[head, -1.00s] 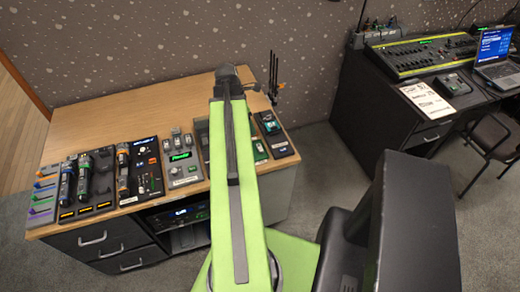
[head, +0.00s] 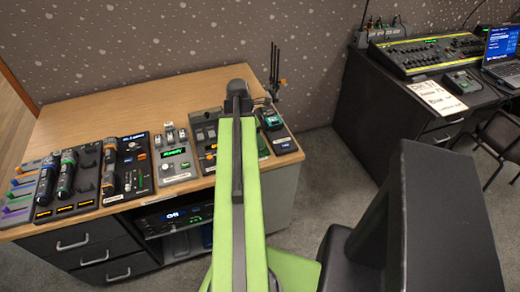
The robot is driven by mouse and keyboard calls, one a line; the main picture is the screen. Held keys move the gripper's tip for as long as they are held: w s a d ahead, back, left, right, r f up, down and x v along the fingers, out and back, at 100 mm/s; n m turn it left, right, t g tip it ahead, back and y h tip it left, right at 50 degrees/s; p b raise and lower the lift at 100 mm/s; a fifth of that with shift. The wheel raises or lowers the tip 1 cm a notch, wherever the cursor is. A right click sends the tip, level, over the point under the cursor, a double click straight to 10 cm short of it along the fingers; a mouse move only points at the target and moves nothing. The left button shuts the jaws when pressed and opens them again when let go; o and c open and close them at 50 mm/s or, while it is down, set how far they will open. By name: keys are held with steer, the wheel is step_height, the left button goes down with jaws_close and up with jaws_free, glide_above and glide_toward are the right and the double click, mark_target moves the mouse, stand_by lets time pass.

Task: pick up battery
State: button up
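No battery can be made out for certain at this size. A grey unit with a green-lit display (head: 175,158) stands on the wooden table, with several small upright pieces (head: 170,134) at its back; I cannot tell whether these are batteries. A charger-like dark tray (head: 66,190) at the left holds two dark handheld cylinders. My green arm (head: 238,190) reaches forward over the table's right part and hides some of the devices there. Its dark far joint (head: 238,92) shows near the table's back right, but my gripper's fingers cannot be seen.
The wooden table (head: 130,90) is bare along its back; devices line its front edge. Thin dark upright rods (head: 275,68) stand by its back right corner. A black desk (head: 385,110) with a mixing console (head: 425,54) and laptop (head: 500,45) is at the right. A chair (head: 500,142) stands before it.

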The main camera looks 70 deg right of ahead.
steer(key=b+x, duration=0.2)
steer(key=x, duration=0.2)
steer(key=shift+w+r, duration=0.1)
steer(key=shift+r, duration=0.15)
steer(key=c, duration=1.5)
